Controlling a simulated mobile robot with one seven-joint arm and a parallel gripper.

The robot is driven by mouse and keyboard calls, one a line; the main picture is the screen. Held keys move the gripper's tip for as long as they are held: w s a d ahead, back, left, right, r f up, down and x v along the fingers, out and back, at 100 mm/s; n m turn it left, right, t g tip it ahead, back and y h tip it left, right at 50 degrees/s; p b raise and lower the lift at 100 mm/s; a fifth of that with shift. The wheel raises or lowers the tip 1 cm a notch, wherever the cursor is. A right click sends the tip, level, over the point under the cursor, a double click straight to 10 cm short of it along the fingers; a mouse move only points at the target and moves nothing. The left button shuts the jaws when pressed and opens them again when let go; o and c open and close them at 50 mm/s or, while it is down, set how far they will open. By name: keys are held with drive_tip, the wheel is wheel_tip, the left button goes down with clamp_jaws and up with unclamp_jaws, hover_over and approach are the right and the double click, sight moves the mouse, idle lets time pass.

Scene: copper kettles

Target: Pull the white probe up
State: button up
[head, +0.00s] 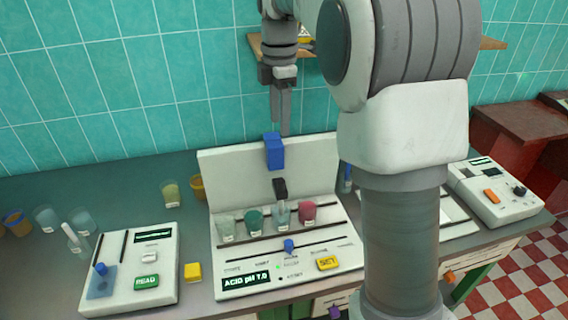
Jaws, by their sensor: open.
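A thin white rod (68,231), the only thing I see that looks like a white probe, stands tilted in a clear glass (77,243) at the left of the bench. Its lower end is hard to make out. My gripper (280,130) points down, open and empty, far to the right of the rod. It is at or just above a blue block (274,152) on the upright back of the white acid pH station (225,175); I cannot tell whether they touch. A dark piece (280,187) hangs below the block, above a clear beaker (280,213).
Several beakers stand in the station's row, including a red one (307,212). More cups stand at the far left. A wooden shelf (490,43) is on the tiled wall. My arm hides the bench's right middle.

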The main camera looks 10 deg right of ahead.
drive_tip(key=b, duration=0.1)
approach(281, 181)
wheel_tip(281, 181, down, 9)
drive_tip(key=shift+r, duration=0.1)
idle(0.3)
clamp_jaws()
idle(1.4)
